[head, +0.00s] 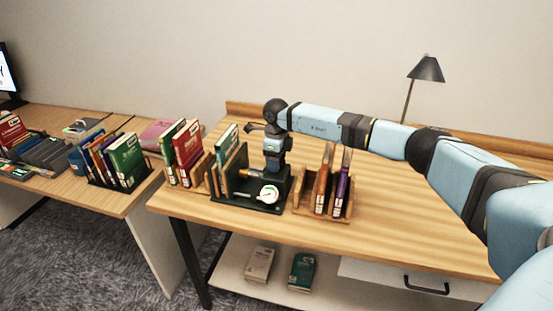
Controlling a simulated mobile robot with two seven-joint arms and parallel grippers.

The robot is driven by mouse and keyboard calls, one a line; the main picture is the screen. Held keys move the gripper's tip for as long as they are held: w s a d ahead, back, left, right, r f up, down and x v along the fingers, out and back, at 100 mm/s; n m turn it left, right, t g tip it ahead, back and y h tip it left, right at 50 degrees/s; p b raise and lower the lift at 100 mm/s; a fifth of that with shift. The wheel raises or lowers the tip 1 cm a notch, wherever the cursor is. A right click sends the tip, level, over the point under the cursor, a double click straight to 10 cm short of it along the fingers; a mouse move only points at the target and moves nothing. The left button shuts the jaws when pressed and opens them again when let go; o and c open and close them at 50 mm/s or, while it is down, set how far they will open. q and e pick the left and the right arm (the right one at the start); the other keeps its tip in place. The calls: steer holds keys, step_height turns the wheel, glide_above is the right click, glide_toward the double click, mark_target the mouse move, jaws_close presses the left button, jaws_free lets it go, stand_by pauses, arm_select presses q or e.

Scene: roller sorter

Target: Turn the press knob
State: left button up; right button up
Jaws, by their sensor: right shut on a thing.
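The press (222,195) is a small dark green device near the front left of the right-hand wooden table. A white round dial (269,194) faces front on its base. A brown-orange piece (250,175) shows beside my gripper. My right gripper (272,173) points down at the press from above. It is shut on what looks like the press knob, which the gripper mostly hides. My left gripper is not in view.
A wooden holder (301,208) with upright books stands close to the right of the press. Books (187,147) stand close on its left. A lamp (427,69) is at the back right. The tabletop (400,215) on the right is clear.

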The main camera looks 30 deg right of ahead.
steer(key=m+p, duration=0.1)
steer(key=m, duration=0.4)
steer(key=shift+r+m, duration=0.1)
steer(key=shift+m, duration=0.2)
steer(key=shift+m+p, duration=0.45)
steer(key=shift+m, duration=1.75)
steer(key=o, duration=0.9)
step_height(320, 180, up, 14)
steer(key=shift+f+b, duration=0.1)
steer(key=shift+b, duration=0.65)
steer(key=shift+f, duration=0.1)
